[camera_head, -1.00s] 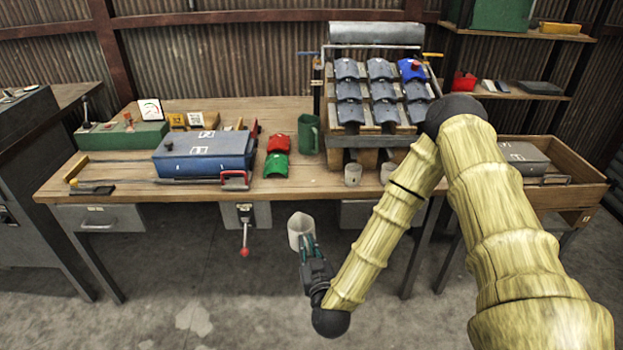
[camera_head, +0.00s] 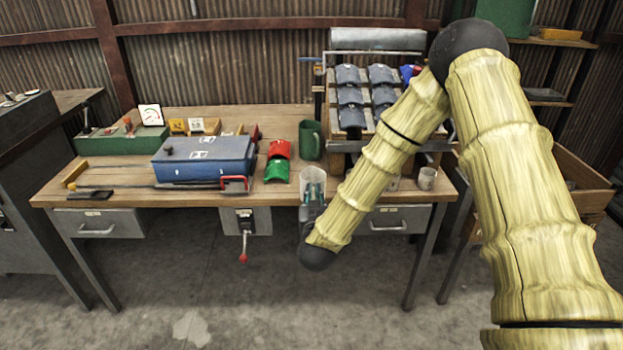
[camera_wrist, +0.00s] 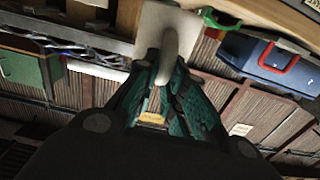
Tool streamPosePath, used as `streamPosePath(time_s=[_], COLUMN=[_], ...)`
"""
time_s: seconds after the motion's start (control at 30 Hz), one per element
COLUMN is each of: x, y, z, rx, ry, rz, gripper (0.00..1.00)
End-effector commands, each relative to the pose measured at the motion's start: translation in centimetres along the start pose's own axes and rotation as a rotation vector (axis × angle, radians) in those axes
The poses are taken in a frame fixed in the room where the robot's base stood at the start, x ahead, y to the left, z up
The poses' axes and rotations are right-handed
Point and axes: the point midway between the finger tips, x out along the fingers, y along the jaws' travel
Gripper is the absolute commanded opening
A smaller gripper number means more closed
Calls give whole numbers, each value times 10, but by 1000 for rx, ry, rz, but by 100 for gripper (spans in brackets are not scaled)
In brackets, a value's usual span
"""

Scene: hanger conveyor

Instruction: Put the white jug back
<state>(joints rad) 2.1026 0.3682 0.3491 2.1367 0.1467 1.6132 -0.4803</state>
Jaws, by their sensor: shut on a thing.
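The white jug (camera_head: 312,182) is off-white and stands roughly upright in my gripper's grasp, at the table's front edge in the head view. My gripper (camera_head: 313,192) is shut on it; my forearm hides part of the gripper. In the wrist view my gripper (camera_wrist: 172,95) has its green fingers closed about the jug's handle, and the jug (camera_wrist: 165,35) shows beyond them. Whether the jug touches the wooden table (camera_head: 120,190) cannot be told.
A green jug (camera_head: 310,140) stands behind the white one. Red and green curved tiles (camera_head: 278,160) and a blue case (camera_head: 203,158) lie to the left. A rack of grey tiles (camera_head: 351,97) stands behind my arm. A small whitish cup (camera_head: 427,178) is at the right front.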

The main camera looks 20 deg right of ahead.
Motion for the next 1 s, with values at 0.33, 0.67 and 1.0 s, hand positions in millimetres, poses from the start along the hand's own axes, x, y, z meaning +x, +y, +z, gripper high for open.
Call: streamPosePath(time_s=[0.33,0.67,1.0], x=[72,129,149], y=[1,0,1], z=[-4,-5,-3], rx=[2,2,0], ry=[2,1,-1], rz=[3,0,0], gripper=[0,0,0])
